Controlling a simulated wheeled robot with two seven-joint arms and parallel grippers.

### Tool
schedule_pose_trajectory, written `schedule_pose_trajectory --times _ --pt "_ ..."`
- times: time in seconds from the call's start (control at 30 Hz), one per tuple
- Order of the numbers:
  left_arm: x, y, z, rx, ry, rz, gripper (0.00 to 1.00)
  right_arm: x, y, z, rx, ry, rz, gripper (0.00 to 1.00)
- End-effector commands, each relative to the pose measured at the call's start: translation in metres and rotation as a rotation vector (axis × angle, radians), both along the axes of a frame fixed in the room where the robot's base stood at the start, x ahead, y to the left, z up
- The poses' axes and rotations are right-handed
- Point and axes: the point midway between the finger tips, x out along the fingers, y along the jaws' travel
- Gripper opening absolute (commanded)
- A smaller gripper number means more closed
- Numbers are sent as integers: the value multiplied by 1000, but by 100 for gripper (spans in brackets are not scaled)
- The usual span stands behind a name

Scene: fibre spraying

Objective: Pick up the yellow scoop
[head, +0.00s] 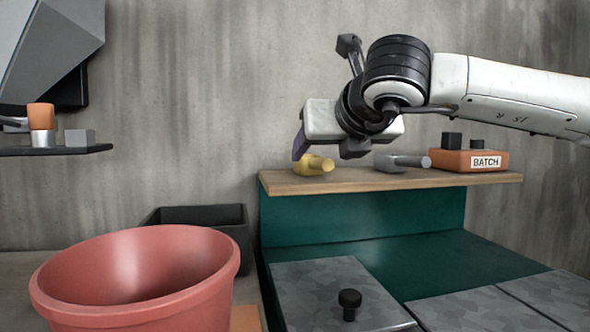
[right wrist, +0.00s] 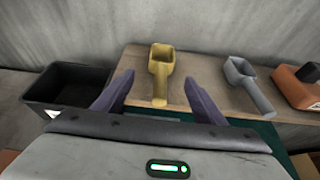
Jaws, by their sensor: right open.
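The yellow scoop (head: 316,164) lies on the wooden shelf (head: 340,183) near its left end. In the right wrist view the yellow scoop (right wrist: 160,72) lies with its handle pointing toward me, between and beyond the fingertips. My right gripper (head: 304,146) is above and just left of the scoop in the head view, and hides part of it. In the right wrist view my right gripper (right wrist: 160,92) is open, with its two dark fingers apart and nothing between them held.
A grey scoop (head: 402,162) and an orange BATCH box (head: 467,160) lie farther right on the shelf. A black bin (head: 235,218) and a large red tub (head: 140,270) stand left. A grey lid with a black knob (head: 349,299) is below the shelf.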

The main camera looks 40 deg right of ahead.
Motion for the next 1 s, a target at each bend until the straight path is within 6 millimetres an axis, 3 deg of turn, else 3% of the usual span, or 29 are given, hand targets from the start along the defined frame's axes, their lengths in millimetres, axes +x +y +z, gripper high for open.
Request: schedule_pose_trajectory --times 0.63,0.93,1.0 --pt "0 1 1 0 -3 3 44 65 -36 -32 5 5 1 65" --pt "0 1 1 0 -4 4 44 70 -39 -33 4 2 3 65" --pt "0 1 1 0 -5 4 44 70 -38 -33 4 2 3 55"
